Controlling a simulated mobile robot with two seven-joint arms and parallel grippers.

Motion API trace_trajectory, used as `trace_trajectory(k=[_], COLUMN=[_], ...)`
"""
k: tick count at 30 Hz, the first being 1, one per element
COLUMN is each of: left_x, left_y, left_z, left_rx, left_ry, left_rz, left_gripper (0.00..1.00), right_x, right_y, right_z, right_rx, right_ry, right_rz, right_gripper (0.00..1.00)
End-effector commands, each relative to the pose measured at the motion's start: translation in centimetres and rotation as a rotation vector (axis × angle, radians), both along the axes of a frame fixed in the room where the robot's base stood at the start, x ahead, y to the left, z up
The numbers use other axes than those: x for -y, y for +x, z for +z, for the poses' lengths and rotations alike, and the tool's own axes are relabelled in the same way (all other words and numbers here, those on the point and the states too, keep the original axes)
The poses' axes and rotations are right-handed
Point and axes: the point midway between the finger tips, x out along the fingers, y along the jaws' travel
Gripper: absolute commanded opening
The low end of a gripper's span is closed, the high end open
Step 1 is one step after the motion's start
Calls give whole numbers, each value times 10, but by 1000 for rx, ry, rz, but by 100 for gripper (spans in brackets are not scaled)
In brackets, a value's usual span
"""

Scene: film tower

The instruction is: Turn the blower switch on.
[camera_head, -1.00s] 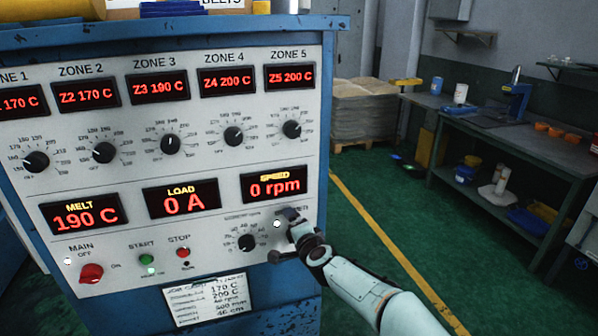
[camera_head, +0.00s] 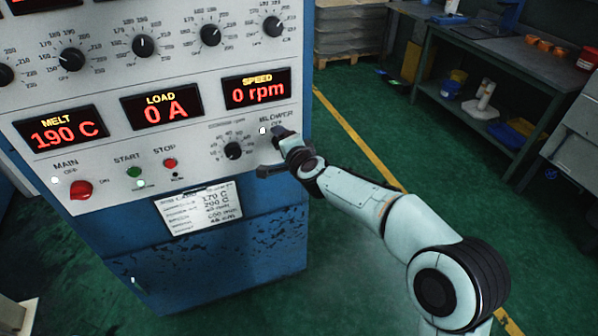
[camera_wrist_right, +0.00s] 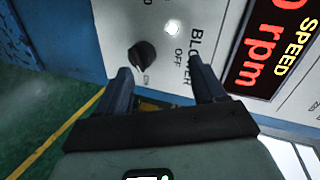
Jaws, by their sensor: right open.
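The blower switch (camera_wrist_right: 143,55) is a black round knob on the white control panel. In the right wrist view its "BLOWER" and "OFF" labels lie to its right, with "ON" below it. I cannot read its pointer clearly. My right gripper (camera_head: 275,151) is open and empty in front of the panel, below the blower label, hiding the switch in the head view. In the right wrist view the knob shows just beyond the fingertips (camera_wrist_right: 160,72), nearer the left finger. A white lamp (camera_head: 262,130) sits beside the label. My left gripper is out of view.
The speed dial (camera_head: 233,151) is just left of my gripper. Further left are the red main switch (camera_head: 81,190) and the start (camera_head: 134,172) and stop (camera_head: 170,163) buttons. A job card (camera_head: 198,211) hangs below. Open green floor lies right of the cabinet.

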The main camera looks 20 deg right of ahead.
Motion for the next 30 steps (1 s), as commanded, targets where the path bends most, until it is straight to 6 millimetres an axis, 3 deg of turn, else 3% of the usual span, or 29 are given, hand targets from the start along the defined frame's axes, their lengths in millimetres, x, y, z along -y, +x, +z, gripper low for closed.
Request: trace_trajectory(k=[30], left_x=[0], left_y=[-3], left_z=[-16], left_rx=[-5], left_ry=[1], left_rz=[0], left_gripper=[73], right_x=[3], right_y=[-72], right_z=[1], right_rx=[-2], right_ry=[0], right_rz=[-2], right_gripper=[69])
